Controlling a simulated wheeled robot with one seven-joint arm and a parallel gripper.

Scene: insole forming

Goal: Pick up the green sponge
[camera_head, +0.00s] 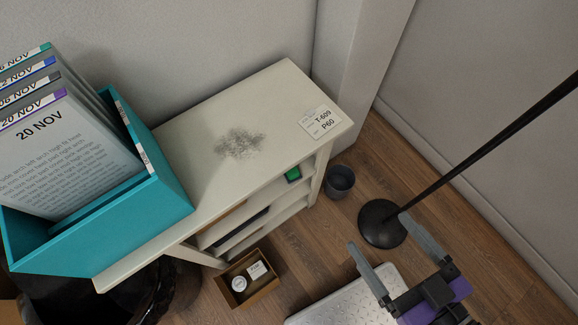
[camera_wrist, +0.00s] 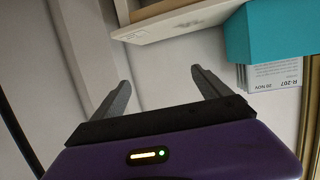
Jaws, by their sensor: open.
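A small green thing, which looks like the sponge (camera_head: 293,174), lies on a shelf of the white shelf unit (camera_head: 290,95), just under its top at the right end. Only part of it shows; the top board hides the rest. My gripper (camera_head: 382,262) is at the lower right in the head view, apart from the unit and to the right of it, with its two grey fingers spread. In the wrist view my gripper (camera_wrist: 158,85) is open with nothing between its fingers. The sponge does not show in the wrist view.
A teal box (camera_head: 165,205) with folders stands on the unit's left end. A dark smudge (camera_head: 239,143) and a label card (camera_head: 319,122) are on the top. A grey cup (camera_head: 340,182), a black pole base (camera_head: 382,222) and a brown box (camera_head: 262,290) stand on the floor.

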